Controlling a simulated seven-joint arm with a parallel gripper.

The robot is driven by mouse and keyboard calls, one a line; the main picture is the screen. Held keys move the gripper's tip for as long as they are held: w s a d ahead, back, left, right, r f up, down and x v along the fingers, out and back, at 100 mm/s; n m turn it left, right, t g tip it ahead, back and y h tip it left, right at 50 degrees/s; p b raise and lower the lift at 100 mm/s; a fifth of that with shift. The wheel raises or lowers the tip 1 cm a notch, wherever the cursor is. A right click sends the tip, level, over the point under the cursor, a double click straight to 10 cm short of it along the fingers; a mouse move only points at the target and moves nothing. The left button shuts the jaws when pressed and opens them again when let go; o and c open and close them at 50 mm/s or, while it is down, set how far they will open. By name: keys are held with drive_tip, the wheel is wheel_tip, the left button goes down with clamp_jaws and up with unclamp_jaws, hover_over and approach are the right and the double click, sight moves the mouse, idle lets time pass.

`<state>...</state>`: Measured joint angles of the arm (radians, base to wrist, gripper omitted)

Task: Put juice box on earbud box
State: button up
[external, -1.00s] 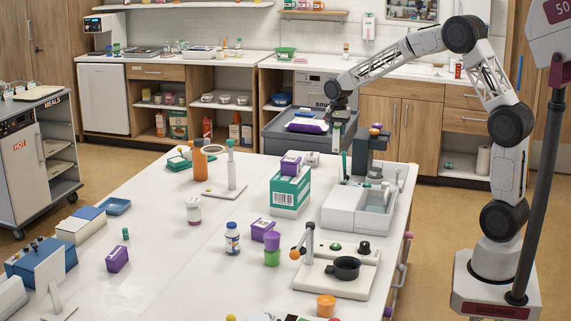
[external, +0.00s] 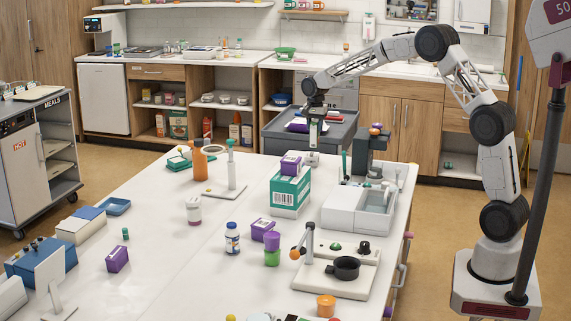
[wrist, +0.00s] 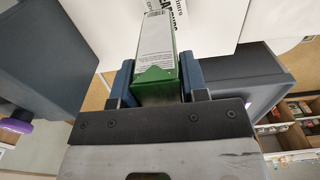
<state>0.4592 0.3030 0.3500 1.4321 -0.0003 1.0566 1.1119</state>
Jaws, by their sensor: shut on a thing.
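My gripper (external: 316,138) is shut on a green-and-white carton, which I take as the juice box (wrist: 157,88). In the wrist view its green folded end sits between the blue-grey fingers, and a white printed side runs away from me. In the external view the carton is mostly hidden by the fingers, above the table's far edge. I cannot tell for sure which is the earbud box.
A grey bin cart (external: 285,140) is behind the table's far edge. A dark dispenser (external: 362,150) and a white tray unit (external: 345,208) stand at the right. An orange bottle (external: 199,165) and a stand are further left. The table's middle left is fairly clear.

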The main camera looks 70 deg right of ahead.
sight(312, 133)
drive_tip(key=shift+w+d, duration=0.3)
drive_tip(key=shift+w, duration=0.3)
drive_tip(key=shift+f, duration=0.1)
drive_tip(key=shift+f, duration=1.7)
drive_tip(key=shift+f, duration=0.1)
drive_tip(key=o, duration=1)
drive_tip(key=shift+o, duration=0.2)
wheel_tip(312, 133, up, 12)
drive_tip(key=shift+r, duration=0.1)
drive_tip(key=shift+a, duration=0.1)
